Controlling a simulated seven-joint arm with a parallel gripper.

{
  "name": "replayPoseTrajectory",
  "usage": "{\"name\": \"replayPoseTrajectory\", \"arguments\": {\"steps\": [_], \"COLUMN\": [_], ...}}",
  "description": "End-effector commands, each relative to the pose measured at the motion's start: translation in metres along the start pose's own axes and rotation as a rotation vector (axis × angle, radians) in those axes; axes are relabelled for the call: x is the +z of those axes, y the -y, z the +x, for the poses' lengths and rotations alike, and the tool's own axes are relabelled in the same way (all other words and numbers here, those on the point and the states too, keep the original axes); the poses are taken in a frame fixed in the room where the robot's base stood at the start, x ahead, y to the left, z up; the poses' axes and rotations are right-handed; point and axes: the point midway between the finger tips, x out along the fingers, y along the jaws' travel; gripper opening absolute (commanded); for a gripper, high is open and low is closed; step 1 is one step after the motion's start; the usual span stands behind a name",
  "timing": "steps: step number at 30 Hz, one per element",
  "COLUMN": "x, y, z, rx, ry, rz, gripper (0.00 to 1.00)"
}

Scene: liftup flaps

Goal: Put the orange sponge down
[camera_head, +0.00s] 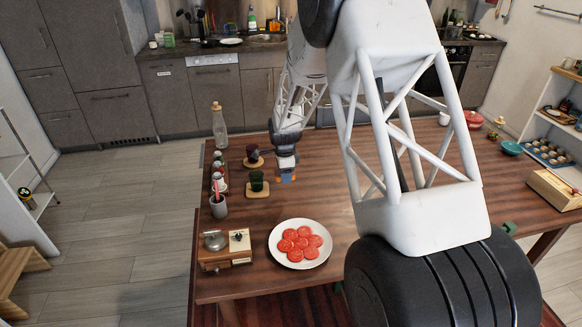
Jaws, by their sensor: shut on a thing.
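My gripper (286,176) is at the far end of my arm, low over the wooden table (330,185), left of the picture's middle. It points down and is shut on the orange sponge (277,179), of which only small bits of orange show at the fingertips. A blue patch shows between the fingers. It is too small to tell whether the sponge touches the table top. My arm's white lattice link covers much of the table to the right.
Close left of the gripper stand a dark green glass (257,180) and a dark cup (252,153) on coasters. A bottle (219,125), small jars and a cup with utensils (218,206) line the left edge. A plate of red slices (300,243) lies nearer. Table right of the gripper looks clear.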

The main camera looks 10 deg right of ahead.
Motion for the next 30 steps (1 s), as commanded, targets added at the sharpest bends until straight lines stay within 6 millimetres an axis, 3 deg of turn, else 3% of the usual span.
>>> {"name": "replayPoseTrajectory", "arguments": {"steps": [8,21,30], "x": [-0.013,-0.05,-0.068], "y": [0.03,0.104,0.134], "z": [0.005,0.02,0.028], "rx": [0.001,0.0,0.0], "ry": [0.0,0.0,0.0], "rz": [0.0,0.0,-0.001], "gripper": [0.21,0.21,0.21]}}
